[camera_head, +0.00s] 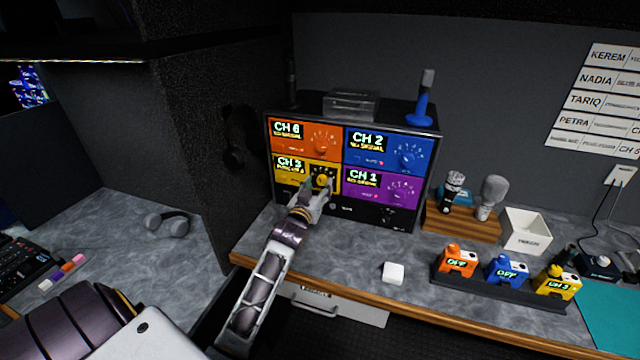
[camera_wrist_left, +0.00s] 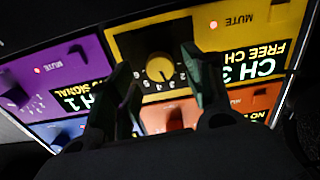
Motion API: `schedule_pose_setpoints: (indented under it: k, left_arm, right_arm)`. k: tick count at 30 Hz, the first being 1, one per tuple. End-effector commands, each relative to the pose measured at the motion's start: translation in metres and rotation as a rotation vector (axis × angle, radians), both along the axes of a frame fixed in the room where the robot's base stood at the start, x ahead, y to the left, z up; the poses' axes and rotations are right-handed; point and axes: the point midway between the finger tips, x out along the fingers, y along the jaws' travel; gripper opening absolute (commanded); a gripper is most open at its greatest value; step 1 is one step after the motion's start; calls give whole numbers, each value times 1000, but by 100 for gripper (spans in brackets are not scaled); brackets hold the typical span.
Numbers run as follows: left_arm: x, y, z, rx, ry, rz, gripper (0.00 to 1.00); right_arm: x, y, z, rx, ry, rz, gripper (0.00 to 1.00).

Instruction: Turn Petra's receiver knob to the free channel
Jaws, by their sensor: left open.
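The receiver rack has four coloured panels. The yellow panel (camera_head: 281,185) reads CH 3 in the head view; in the left wrist view the yellow panel (camera_wrist_left: 205,38) appears upside down, with "FREE CH" beside CH 3. Its yellow knob (camera_wrist_left: 160,68) has a number scale around it; the knob (camera_head: 322,180) is partly covered in the head view. My left gripper (camera_head: 320,187) is open at this knob. In the left wrist view my left gripper's fingers (camera_wrist_left: 158,64) stand on either side of the knob; contact is unclear. My right gripper is out of view.
Orange (camera_head: 300,140), blue (camera_head: 385,150) and purple (camera_head: 385,184) panels surround the yellow one. A name list (camera_head: 597,100) includes Petra, its right side cut off. Orange, blue and yellow packs (camera_head: 556,281) stand right. A white block (camera_head: 393,272) lies on the counter.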

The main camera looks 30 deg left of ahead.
Motion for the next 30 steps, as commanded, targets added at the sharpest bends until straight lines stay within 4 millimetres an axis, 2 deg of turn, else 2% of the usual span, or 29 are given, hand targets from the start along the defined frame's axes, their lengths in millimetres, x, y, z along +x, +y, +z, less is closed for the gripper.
schedule_pose_setpoints:
  k: [9, 21, 30]
  left_arm:
    - [19, 5, 1, 1, -1, 0, 51]
    - [22, 5, 0, 0, 0, 0, 51]
    - [21, 5, 0, 0, 0, 0, 14]
  right_arm:
    - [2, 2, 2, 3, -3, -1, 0]
    - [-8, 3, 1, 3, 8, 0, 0]
    - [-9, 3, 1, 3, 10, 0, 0]
